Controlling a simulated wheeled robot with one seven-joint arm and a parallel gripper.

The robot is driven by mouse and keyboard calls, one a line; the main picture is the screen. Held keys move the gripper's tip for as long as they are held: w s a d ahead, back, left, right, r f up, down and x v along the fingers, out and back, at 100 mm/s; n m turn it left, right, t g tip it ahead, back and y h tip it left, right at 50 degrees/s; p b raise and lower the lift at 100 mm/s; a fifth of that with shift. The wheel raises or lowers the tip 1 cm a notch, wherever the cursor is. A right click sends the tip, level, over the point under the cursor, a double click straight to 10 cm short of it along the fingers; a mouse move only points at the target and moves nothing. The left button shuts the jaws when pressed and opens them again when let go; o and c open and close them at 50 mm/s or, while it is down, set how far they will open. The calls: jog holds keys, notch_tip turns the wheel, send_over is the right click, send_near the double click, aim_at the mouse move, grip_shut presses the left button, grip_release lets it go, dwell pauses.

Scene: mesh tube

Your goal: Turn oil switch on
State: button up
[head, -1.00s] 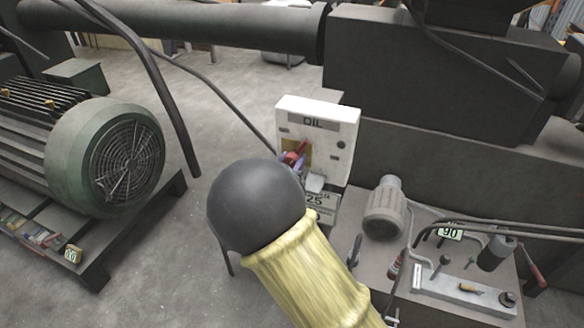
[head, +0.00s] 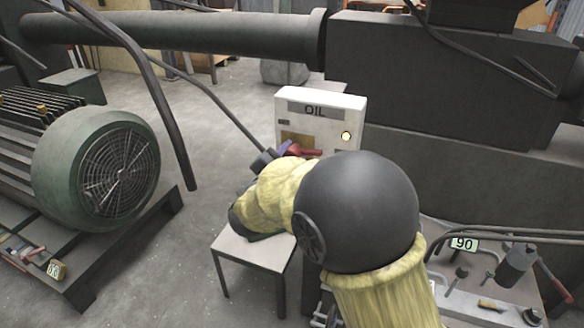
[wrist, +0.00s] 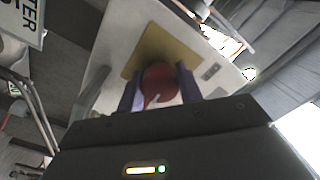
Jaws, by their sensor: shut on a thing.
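The white oil box (head: 349,107) stands in the middle of the head view, with "OIL" on a dark label at its top. In the head view my gripper (head: 287,148) reaches the switch from the left, and my arm covers the box's lower part.
A green motor (head: 65,165) on a pallet stands at left. A small grey table (head: 250,250) is below my arm. A dark machine body (head: 440,80) and thick pipe lie behind. A bench with levers and a "90" tag (head: 464,244) is at right.

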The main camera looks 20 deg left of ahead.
jog(key=shift+f+m+b, duration=0.15)
jog(key=shift+m+b, duration=0.65)
jog(key=shift+m, duration=0.1)
jog(key=o, duration=1)
jog(key=shift+s, duration=0.1)
jog(key=s, duration=0.5)
jog(key=s+a, duration=0.1)
jog(key=s, duration=1.1)
jog(key=shift+s+a+p, duration=0.15)
jog(key=shift+a+p, duration=0.05)
jog(key=shift+p, duration=0.1)
